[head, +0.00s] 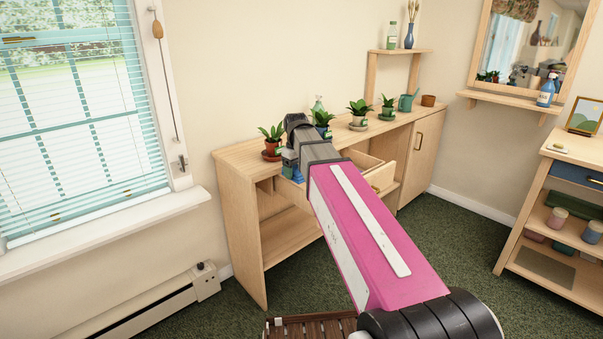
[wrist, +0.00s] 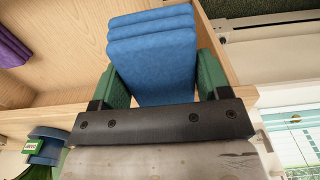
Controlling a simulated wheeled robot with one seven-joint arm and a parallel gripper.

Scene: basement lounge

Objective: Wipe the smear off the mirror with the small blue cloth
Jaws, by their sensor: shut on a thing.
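My gripper (wrist: 160,78) has green fingers on both sides of a folded blue cloth (wrist: 152,40) in the wrist view and is shut on it. The cloth is stacked in several thick folds, over or inside a pale wooden compartment; whether it touches the wood I cannot tell. In the head view my arm reaches to the wooden cabinet (head: 240,160) and hides most of the gripper. The wood-framed mirror (head: 500,50) hangs on the right wall. It shows reflections; I cannot make out the smear.
Potted plants (head: 358,112) line the cabinet top. A drawer (head: 380,178) stands open beside my arm. A blue spray bottle (head: 546,92) stands on the ledge (head: 505,100) under the mirror. Purple cloth (wrist: 12,48) lies left in the wrist view. Carpet right of the cabinet is clear.

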